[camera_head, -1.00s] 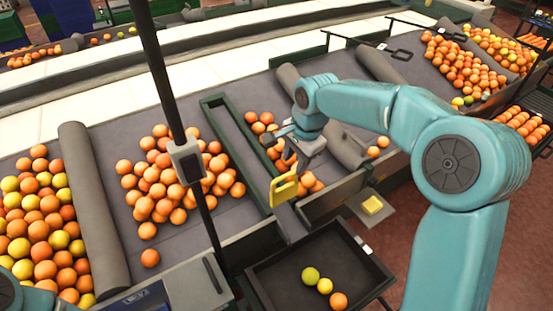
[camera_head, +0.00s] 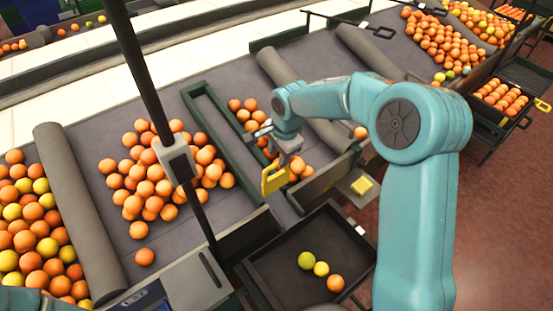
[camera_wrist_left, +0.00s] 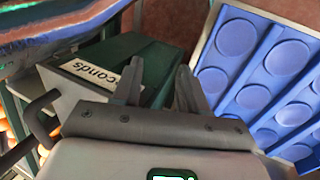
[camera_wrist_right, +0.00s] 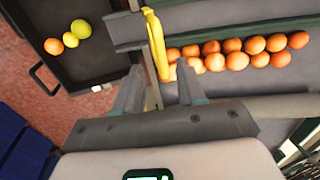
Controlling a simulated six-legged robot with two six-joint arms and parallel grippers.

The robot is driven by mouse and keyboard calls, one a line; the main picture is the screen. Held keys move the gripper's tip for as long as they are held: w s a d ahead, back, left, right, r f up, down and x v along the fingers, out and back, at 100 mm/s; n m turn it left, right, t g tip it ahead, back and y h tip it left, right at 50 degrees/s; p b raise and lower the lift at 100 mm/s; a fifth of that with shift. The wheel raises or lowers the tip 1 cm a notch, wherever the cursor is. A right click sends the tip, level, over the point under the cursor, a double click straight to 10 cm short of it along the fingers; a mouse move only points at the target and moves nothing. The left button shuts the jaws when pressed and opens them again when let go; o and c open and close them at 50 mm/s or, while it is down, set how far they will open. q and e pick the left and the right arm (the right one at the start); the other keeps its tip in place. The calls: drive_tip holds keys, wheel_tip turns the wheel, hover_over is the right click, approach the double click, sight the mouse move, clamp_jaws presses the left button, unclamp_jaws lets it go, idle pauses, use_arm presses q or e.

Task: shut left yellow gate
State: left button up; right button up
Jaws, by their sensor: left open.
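The yellow gate (camera_head: 275,179) stands upright at the front end of a green-edged chute, above a dark tray (camera_head: 254,281). It also shows in the right wrist view (camera_wrist_right: 156,42), ahead of my fingers and roughly in line with the gap between them. My right gripper (camera_head: 284,157) is just above and behind the gate in the head view. Its two fingers (camera_wrist_right: 158,88) are apart, with nothing clearly held; contact with the gate cannot be told. My left gripper (camera_wrist_left: 157,85) is open and empty, near a green box labelled "Seconds" (camera_wrist_left: 136,62).
A second yellow piece (camera_head: 362,186) lies on a small plate right of the tray. Oranges (camera_head: 155,175) lie on the grey belt. A dark post (camera_head: 140,80) stands left of the gate. A blue tray with round hollows (camera_wrist_left: 250,75) is right of my left gripper.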

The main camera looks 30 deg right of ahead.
sight(277, 163)
drive_tip(key=f, duration=0.1)
drive_tip(key=w+f, duration=0.1)
drive_tip(key=f, duration=0.1)
drive_tip(key=shift+d+f, duration=0.2)
drive_tip(key=shift+f, duration=0.1)
drive_tip(key=shift+s+a+f, duration=0.1)
drive_tip(key=shift+a, duration=0.1)
